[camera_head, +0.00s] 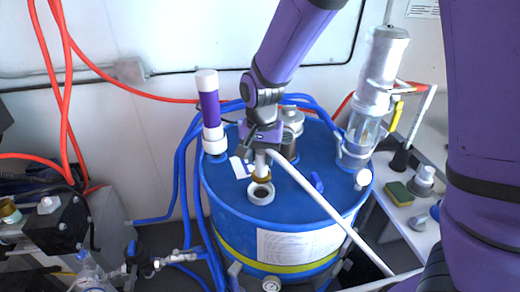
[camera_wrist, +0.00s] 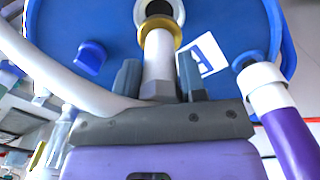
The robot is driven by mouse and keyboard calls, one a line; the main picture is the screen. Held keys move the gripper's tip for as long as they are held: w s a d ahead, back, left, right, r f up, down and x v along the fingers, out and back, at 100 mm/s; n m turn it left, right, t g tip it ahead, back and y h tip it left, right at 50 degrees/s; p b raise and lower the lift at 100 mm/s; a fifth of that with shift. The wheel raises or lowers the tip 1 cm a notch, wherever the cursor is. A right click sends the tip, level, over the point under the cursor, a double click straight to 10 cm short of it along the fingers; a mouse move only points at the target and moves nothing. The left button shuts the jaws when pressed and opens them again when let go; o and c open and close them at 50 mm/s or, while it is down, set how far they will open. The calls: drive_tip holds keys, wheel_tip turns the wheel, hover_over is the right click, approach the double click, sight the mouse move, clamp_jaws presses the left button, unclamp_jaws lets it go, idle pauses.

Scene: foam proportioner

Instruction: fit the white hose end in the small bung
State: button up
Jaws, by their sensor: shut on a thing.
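My gripper (camera_head: 262,147) is shut on the white hose end (camera_wrist: 157,60), which stands between its two fingers (camera_wrist: 159,80). A brass-coloured collar (camera_wrist: 164,34) rings the hose end near its tip. Beyond the tip is a white-ringed bung (camera_head: 260,194) with a dark opening, on top of the blue drum (camera_head: 325,212). The opening also shows at the top edge of the wrist view (camera_wrist: 179,10). The tip overlaps the bung's edge in both views; I cannot tell whether they touch. The white hose (camera_head: 322,203) runs off to the lower right in the head view.
A purple-and-white tube (camera_head: 210,112) stands at the drum's left, and a clear-bodied pump (camera_head: 372,100) at its right. A small blue tab (camera_wrist: 91,57) and a white label (camera_wrist: 203,54) are near the bung. Blue hoses (camera_head: 187,180) surround the drum.

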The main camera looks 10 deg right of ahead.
sight(261, 172)
drive_tip(key=shift+f, duration=2.2)
drive_tip(key=shift+f, duration=0.6)
drive_tip(key=o, duration=0.8)
drive_tip(key=shift+r, duration=5.55)
drive_tip(key=shift+s, duration=0.1)
